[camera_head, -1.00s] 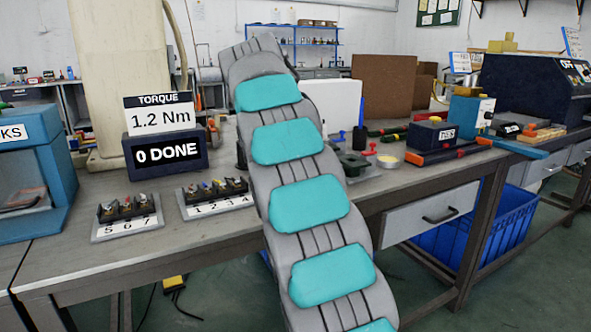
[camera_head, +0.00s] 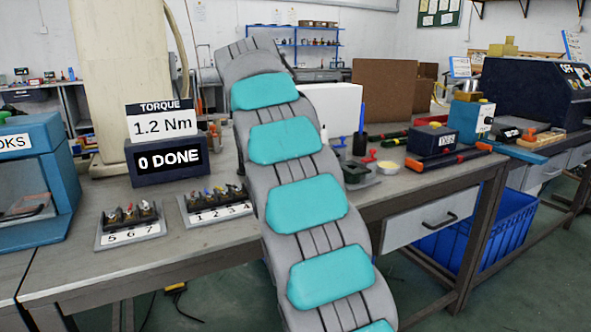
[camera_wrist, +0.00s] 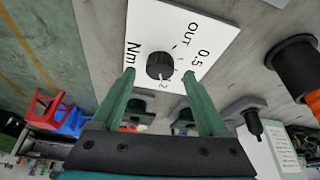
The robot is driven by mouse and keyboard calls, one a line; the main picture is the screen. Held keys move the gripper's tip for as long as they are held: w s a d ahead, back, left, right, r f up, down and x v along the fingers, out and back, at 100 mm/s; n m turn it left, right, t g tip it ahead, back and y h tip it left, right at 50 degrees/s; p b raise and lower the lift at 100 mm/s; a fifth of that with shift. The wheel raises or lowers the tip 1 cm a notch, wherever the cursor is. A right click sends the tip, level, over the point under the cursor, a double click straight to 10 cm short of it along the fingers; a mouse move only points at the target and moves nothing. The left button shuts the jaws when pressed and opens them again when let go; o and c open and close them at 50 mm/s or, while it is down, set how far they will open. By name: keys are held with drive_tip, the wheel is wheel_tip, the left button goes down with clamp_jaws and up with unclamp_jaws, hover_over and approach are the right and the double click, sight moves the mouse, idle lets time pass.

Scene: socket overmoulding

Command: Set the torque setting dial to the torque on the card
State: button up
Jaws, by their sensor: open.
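The torque card (camera_head: 162,120) reads "TORQUE 1.2 Nm" and stands above a dark "0 DONE" display on the bench. The torque setting dial (camera_wrist: 159,66) is a round black knob on a white scale plate (camera_wrist: 180,22) marked "OUT", "0.5", "Nm" and a partly hidden "2". The knob's exact pointing is too small to read surely. My gripper (camera_wrist: 159,73) is open, with one green finger on each side of the dial. Whether the fingers touch it, I cannot tell. In the head view my arm stands in front, and neither gripper nor dial can be made out.
Two numbered racks hold small parts, one marked 5 6 7 (camera_head: 131,236) and one (camera_head: 217,212) left of my arm. A dark block (camera_head: 431,139) and tools lie right of it. In the wrist view, a black and orange thing (camera_wrist: 296,66) is at the right.

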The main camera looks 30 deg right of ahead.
drive_tip(key=p+v, duration=0.4)
drive_tip(key=v, duration=0.1)
drive_tip(key=shift+a+r, duration=0.1)
drive_tip(key=shift+r, duration=0.2)
drive_tip(key=s+a+f+n+g+y, duration=0.1)
drive_tip(key=s+a+f+n, duration=0.3)
drive_tip(key=s+f, duration=0.4)
drive_tip(key=s+a+f+n+g+y, duration=0.1)
drive_tip(key=s+a+f+n, duration=0.4)
drive_tip(key=s, duration=1.4)
drive_tip(key=s+a+f+n+y, duration=0.2)
drive_tip(key=s+a+f+n, duration=0.3)
drive_tip(key=s+f, duration=0.5)
drive_tip(key=s+n, duration=0.1)
drive_tip(key=s, duration=0.2)
drive_tip(key=shift+s+f+n+g, duration=0.3)
drive_tip(key=shift+s+g, duration=0.1)
